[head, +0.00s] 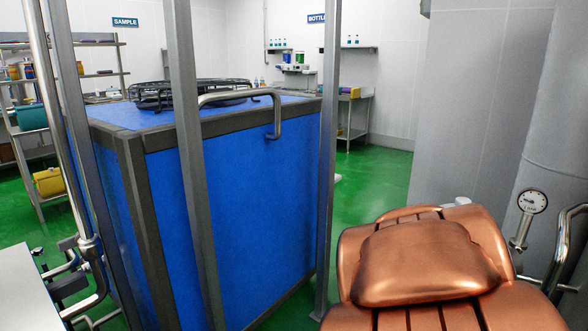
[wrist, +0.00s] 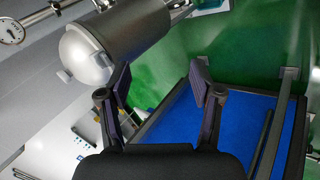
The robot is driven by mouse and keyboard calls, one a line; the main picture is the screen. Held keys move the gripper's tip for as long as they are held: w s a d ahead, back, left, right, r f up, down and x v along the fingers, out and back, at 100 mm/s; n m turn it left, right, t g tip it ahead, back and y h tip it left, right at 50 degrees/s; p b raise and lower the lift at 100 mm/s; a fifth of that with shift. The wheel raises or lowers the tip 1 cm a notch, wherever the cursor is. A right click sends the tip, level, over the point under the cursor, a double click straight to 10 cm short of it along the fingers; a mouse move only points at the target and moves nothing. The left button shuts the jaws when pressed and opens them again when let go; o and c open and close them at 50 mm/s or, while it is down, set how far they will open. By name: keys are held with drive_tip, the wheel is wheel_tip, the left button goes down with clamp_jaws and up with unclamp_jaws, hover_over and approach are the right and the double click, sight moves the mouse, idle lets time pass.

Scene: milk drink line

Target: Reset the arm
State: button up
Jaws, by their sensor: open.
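My gripper (wrist: 160,84) shows only in the wrist view. Its two dark fingers stand wide apart, with nothing between the pads. Green floor and part of a blue-sided unit (wrist: 245,125) show beyond the fingers. The gripper is not visible in the head view, so its place relative to the things there cannot be told from that view.
A blue box-shaped unit (head: 250,190) with grey edges fills the middle, behind upright metal posts (head: 190,150). A black rack (head: 190,90) lies on top. Shelving (head: 30,130) stands left. A dial gauge (head: 532,201) and pipe stand right. Green floor (head: 370,190) is open behind.

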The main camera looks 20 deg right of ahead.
drive_tip(key=s+a+r+g+y+p, duration=0.1)
drive_tip(key=s+a+r+y+p, duration=0.1)
drive_tip(key=a, duration=0.7)
drive_tip(key=s+a+r+m+g+y+p, duration=0.1)
drive_tip(key=s+a+r+g+y+p, duration=0.1)
drive_tip(key=s+a+r+p, duration=0.2)
drive_tip(key=s+a+r+g+y+p, duration=0.1)
drive_tip(key=s+a+r+y+p, duration=0.2)
drive_tip(key=s+a+p, duration=0.4)
drive_tip(key=a+r, duration=0.1)
drive_tip(key=a, duration=0.6)
drive_tip(key=shift+s+a+m+g, duration=0.3)
drive_tip(key=shift+a+m+g, duration=0.05)
drive_tip(key=shift+m+g, duration=0.05)
